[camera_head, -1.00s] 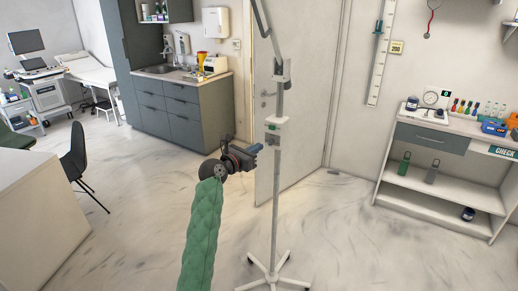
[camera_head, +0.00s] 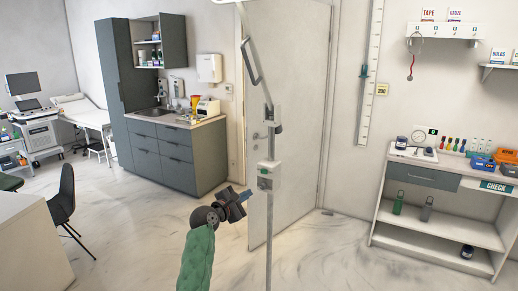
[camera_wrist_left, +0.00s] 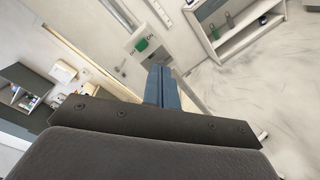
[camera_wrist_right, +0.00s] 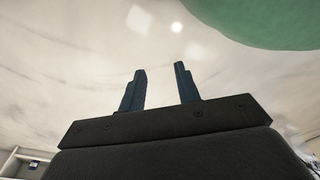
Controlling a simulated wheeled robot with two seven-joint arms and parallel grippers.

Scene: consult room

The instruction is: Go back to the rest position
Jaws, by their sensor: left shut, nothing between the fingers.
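My right gripper (camera_wrist_right: 160,90) shows only in the right wrist view. Its two fingers stand apart with nothing between them, and pale floor lies behind. A green rounded shape, likely part of my own sleeve, fills the upper right corner there.
A lamp stand (camera_head: 268,225) with a white box rises close by the left gripper. A door (camera_head: 290,110) is behind it. A shelf unit (camera_head: 440,240) stands at right, a grey cabinet (camera_head: 180,160) at back left, a black chair (camera_head: 62,198) at left. The floor between is clear.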

